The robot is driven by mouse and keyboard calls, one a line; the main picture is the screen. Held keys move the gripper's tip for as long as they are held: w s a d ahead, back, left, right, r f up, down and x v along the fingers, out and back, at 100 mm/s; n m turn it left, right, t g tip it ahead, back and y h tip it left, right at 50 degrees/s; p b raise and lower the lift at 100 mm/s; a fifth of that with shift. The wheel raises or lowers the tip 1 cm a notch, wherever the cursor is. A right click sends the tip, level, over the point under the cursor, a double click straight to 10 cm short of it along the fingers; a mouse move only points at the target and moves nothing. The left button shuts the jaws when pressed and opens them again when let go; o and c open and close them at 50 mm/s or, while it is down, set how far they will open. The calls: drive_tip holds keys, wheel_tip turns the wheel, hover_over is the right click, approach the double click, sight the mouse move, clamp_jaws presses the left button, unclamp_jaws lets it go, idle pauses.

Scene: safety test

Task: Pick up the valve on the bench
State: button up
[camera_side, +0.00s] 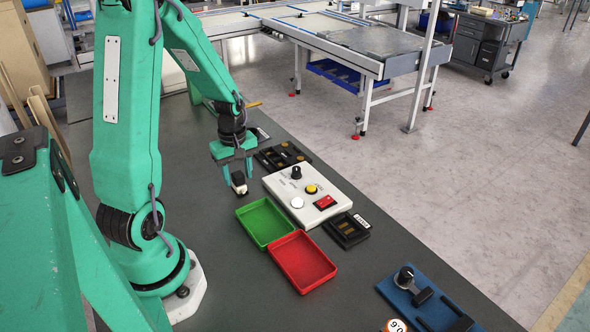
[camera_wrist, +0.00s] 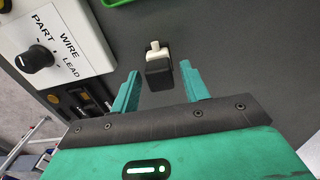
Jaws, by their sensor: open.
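A small black block with a white stepped end (camera_wrist: 158,53) lies on the dark bench (camera_wrist: 215,60); it may be the valve, but I cannot be sure. In the wrist view my gripper (camera_wrist: 159,72) is open, with one finger on each side of the block and gaps between. In the side view my gripper (camera_side: 239,180) points down at the block (camera_side: 239,189), which is partly hidden by the fingers. I cannot tell the exact height of the fingertips above the bench.
A white control panel (camera_side: 282,187) with knob and buttons stands just right of my gripper. Green (camera_side: 248,238) and red (camera_side: 289,283) trays lie in front. Dark parts trays (camera_side: 346,240) flank the panel. A blue board (camera_side: 391,292) with a black knob sits at front right.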

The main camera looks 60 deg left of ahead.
sight(238, 174)
drive_tip(key=c, duration=0.9)
drive_tip(key=shift+r, duration=3.25)
drive_tip(key=shift+c, duration=0.2)
